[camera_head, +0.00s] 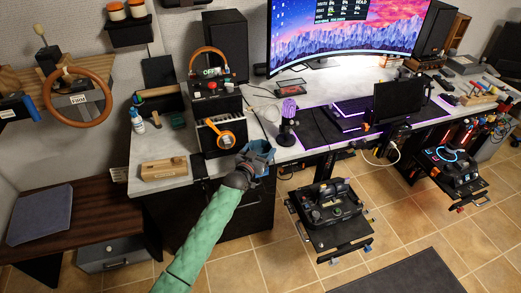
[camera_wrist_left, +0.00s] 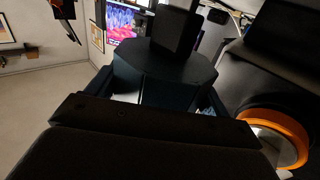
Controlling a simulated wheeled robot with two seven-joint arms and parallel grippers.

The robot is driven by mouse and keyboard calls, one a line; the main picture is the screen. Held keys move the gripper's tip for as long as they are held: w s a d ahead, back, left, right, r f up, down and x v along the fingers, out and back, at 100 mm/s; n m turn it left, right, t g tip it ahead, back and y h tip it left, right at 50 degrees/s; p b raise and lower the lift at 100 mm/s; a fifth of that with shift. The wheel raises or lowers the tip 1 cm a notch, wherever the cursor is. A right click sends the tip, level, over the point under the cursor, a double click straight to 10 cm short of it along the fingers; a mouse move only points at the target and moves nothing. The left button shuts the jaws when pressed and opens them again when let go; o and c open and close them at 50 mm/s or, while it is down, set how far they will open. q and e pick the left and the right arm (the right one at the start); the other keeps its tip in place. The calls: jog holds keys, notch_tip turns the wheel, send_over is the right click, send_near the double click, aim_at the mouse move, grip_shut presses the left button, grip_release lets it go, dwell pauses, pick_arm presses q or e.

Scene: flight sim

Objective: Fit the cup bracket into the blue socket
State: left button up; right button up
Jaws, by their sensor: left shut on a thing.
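My left gripper (camera_head: 262,158) is in front of the desk's front edge, beside the black unit with the orange ring-shaped item. In the left wrist view, the left gripper is shut on a dark piece with a rounded plate (camera_wrist_left: 165,62), which I take to be the cup bracket. The held piece is hard to make out in the head view. Blue parts show around the gripper there; I cannot tell whether any belong to the blue socket. I cannot pick out the socket for certain. My right gripper is not in view.
The orange ring-shaped item (camera_head: 224,138) is close by; an orange ring (camera_wrist_left: 292,133) also shows in the wrist view. A wooden block (camera_head: 164,168) lies on the desk (camera_head: 183,141). A black control stand (camera_head: 330,205) is to the right. Tiled floor (camera_head: 235,262) is open in front.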

pick_arm(q)
jog(key=shift+f+b, duration=0.7)
jog(key=shift+f, duration=0.45)
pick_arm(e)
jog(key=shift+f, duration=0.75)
pick_arm(q)
jog(key=shift+r, duration=0.2)
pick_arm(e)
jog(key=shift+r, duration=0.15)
pick_arm(q)
jog(key=shift+r+p, duration=2.6)
jog(key=shift+r, duration=0.8)
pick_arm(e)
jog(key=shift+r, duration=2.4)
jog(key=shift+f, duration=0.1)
pick_arm(q)
jog(key=shift+f, duration=0.2)
jog(key=shift+f+b, duration=0.7)
jog(key=shift+f, duration=0.15)
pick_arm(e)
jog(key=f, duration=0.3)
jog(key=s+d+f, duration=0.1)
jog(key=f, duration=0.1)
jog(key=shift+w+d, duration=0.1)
